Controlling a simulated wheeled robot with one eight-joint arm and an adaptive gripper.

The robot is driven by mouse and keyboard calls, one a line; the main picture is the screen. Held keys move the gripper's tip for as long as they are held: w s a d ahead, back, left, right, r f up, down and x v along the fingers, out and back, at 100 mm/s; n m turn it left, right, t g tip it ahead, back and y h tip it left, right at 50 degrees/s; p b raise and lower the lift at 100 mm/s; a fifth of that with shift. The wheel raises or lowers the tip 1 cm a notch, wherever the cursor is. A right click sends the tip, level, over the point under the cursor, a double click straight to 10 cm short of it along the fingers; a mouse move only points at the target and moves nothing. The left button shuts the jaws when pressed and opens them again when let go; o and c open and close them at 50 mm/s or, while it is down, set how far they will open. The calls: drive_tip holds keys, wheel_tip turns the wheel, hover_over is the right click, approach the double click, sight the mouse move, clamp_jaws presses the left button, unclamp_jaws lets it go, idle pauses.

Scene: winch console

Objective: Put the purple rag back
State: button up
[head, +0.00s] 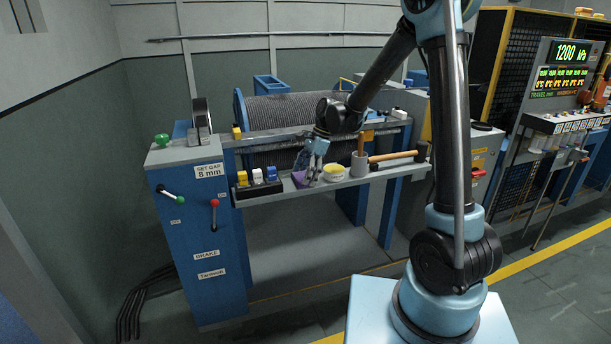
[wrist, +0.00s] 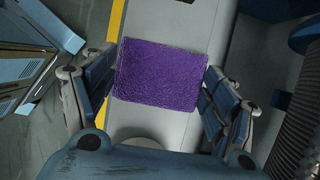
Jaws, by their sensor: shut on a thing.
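The purple rag (wrist: 160,75) is a flat, textured rectangle between the fingers of my gripper (wrist: 158,98) in the wrist view. The fingers stand at its left and right sides, shut on it. In the head view the purple rag (head: 299,179) is small and partly hidden by my gripper (head: 308,174). The gripper points down at the narrow grey shelf (head: 335,181) in front of the winch drum. I cannot tell whether the rag touches the shelf.
On the shelf, yellow, white and blue blocks (head: 257,176) sit left of my gripper. A yellow-topped tub (head: 334,173), a grey cup (head: 359,163) with a wooden handle, and a hammer (head: 396,156) are to the right. The brake console (head: 200,240) stands at left.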

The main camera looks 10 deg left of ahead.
drive_tip(key=o, duration=1)
drive_tip(key=shift+o, duration=0.2)
drive_tip(key=v, duration=1.2)
drive_tip(key=s+d+r+n+t, duration=0.1)
drive_tip(key=s+d, duration=0.1)
drive_tip(key=d, duration=0.4)
drive_tip(key=s+d+r+n, duration=0.2)
drive_tip(key=s+d, duration=0.1)
drive_tip(key=d, duration=0.3)
drive_tip(key=s+d+f+n+t+h, duration=0.1)
drive_tip(key=s+d+f+n, duration=0.3)
drive_tip(key=s+d, duration=0.6)
drive_tip(key=s+d+f+n+t+h, duration=0.2)
drive_tip(key=s+d+f, duration=0.5)
drive_tip(key=s+d, duration=0.4)
drive_tip(key=d+n+h, duration=0.1)
drive_tip(key=d+n, duration=0.1)
drive_tip(key=d, duration=0.1)
drive_tip(key=shift+s+f+n+t, duration=0.15)
drive_tip(key=shift+n+t, duration=0.15)
drive_tip(key=shift+n, duration=0.1)
